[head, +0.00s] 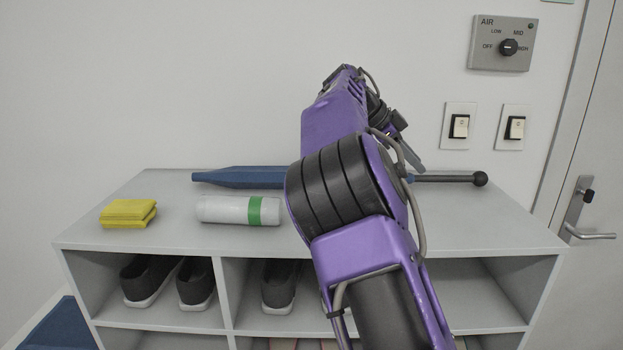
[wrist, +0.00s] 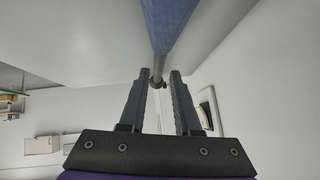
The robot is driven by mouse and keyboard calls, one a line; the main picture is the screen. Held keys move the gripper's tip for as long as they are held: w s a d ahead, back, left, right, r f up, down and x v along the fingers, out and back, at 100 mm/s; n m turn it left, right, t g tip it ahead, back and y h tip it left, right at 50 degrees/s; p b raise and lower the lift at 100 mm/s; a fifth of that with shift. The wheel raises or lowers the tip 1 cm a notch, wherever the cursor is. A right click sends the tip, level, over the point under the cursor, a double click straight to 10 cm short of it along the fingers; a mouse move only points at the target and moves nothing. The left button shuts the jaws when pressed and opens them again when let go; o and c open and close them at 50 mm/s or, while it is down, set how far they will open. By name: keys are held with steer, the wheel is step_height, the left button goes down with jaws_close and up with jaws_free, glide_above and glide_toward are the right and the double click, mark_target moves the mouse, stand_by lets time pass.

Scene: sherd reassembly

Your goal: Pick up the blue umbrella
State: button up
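The blue umbrella (head: 238,177) lies lengthwise along the back of the shelf unit's top, its dark handle (head: 448,179) with a ball end to the right. My purple arm hides its middle in the head view. My gripper (head: 415,160) is at the umbrella's handle side, mostly hidden behind the arm. In the wrist view, the fingers of my gripper (wrist: 159,80) are apart, with a gap between them. The blue canopy (wrist: 167,22) runs from the top edge down to a thin grey shaft around the fingertips. I cannot tell whether they touch it.
The grey shelf unit (head: 505,238) also holds a yellow folded cloth (head: 128,213) and a white cylinder with a green band (head: 238,210) at the front left. Dark shoes (head: 150,280) are in the compartments below. The wall is close behind; a door (head: 590,150) is at the right.

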steer(key=x, duration=0.5)
steer(key=shift+f, duration=0.25)
steer(key=shift+a, duration=0.1)
jaws_close()
stand_by(1.1)
